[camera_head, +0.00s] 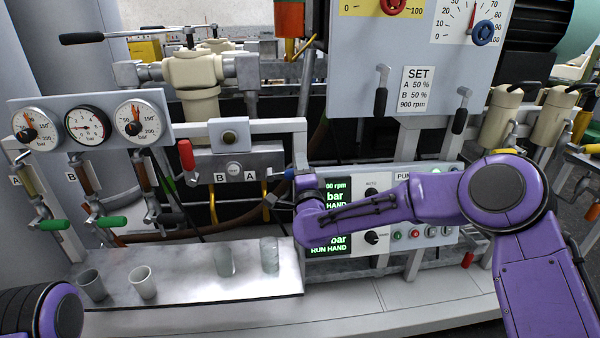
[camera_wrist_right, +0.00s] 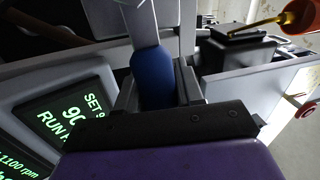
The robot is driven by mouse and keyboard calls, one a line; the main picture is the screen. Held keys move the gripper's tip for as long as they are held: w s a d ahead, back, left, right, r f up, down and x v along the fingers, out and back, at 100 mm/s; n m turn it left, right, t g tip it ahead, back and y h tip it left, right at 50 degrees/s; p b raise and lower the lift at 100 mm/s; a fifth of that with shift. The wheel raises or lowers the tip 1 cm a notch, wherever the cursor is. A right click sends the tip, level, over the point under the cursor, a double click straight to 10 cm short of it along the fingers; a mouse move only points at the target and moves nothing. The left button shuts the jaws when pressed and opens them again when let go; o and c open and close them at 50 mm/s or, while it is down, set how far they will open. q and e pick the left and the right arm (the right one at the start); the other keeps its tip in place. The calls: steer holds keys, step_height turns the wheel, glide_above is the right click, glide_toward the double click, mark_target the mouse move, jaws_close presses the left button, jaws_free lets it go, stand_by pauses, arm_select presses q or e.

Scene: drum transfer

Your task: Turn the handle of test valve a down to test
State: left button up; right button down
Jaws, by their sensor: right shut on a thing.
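In the right wrist view the fingers (camera_wrist_right: 158,92) are shut around a blue handle (camera_wrist_right: 152,78) on a grey lever. In the head view only a little of the blue handle (camera_head: 289,173) shows; it lies roughly level, pointing right from the block. The gripper and my purple forearm hide its end. My left arm shows only as a purple link at the lower left; its gripper is out of view.
A pale tray (camera_head: 190,292) below holds several cups, two grey ones (camera_head: 142,282) at left and two clear ones (camera_head: 269,254) at right. A red handle (camera_head: 186,155) stands left of the block. A control panel with green displays (camera_head: 330,240) is close behind my right wrist.

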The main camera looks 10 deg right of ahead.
steer(key=shift+f+m+b, duration=0.45)
steer(key=shift+f+m, duration=0.05)
steer(key=shift+m, duration=0.1)
steer(key=c, duration=0.8)
jaws_free()
steer(key=shift+s, duration=0.15)
steer(key=b+v, duration=0.1)
steer(key=v, duration=0.9)
steer(key=shift+s, duration=0.15)
steer(key=shift+a+f, duration=0.1)
steer(key=shift+f, duration=0.05)
